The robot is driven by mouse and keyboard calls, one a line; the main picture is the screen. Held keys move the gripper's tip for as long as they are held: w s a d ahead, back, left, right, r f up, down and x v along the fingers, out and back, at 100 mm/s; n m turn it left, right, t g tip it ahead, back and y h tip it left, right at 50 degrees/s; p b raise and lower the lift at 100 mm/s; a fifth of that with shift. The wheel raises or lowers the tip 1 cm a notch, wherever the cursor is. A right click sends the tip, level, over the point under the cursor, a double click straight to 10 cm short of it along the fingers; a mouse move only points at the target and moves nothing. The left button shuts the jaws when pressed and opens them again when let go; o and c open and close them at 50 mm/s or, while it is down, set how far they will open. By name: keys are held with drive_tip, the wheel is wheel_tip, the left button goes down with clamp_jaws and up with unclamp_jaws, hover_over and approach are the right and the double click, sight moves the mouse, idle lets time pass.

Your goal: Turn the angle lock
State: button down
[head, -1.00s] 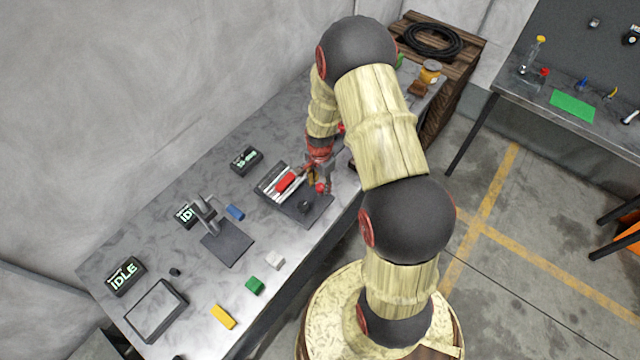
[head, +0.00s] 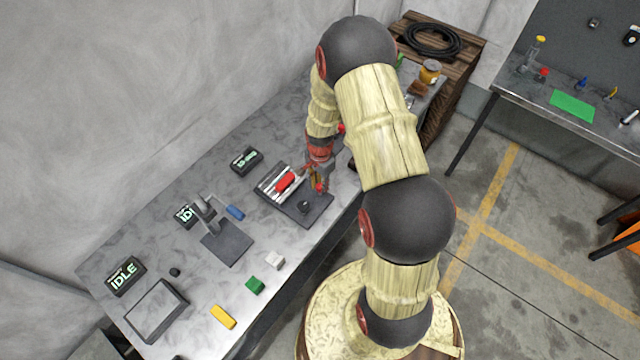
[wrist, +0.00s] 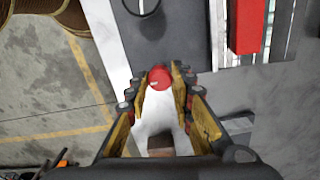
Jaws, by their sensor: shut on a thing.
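The angle device lies on the workbench, with a dark base plate (head: 290,207), silver rails and a red block (head: 285,181). The red block and rails also show at the top right of the wrist view (wrist: 246,25). A small black knob (head: 304,206) stands on the plate. My gripper (head: 318,184) is at the plate's right end. In the wrist view my gripper (wrist: 160,82) has its yellow fingers closed around a round red knob (wrist: 160,76), which I take to be the angle lock. What lies below the knob is partly hidden by the fingers.
Left along the workbench (head: 190,255) are a stand with a dark plate (head: 228,243), a blue block (head: 235,212), a green block (head: 255,285), a yellow block (head: 223,316) and an open tray (head: 157,310). Black display boxes (head: 246,160) stand near the wall. Floor lies beyond the front edge.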

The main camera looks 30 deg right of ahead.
drive_tip(key=shift+n, duration=0.3)
drive_tip(key=n+b, duration=0.1)
drive_tip(key=n, duration=0.2)
drive_tip(key=shift+n, duration=0.3)
drive_tip(key=n+b, duration=0.1)
drive_tip(key=n, duration=0.3)
drive_tip(key=shift+n, duration=0.3)
drive_tip(key=n+b, duration=0.1)
drive_tip(key=n, duration=0.3)
drive_tip(key=shift+n+b, duration=0.55)
drive_tip(key=shift+n, duration=1.95)
drive_tip(key=c, duration=1.5)
unclamp_jaws()
drive_tip(key=shift+c, duration=0.2)
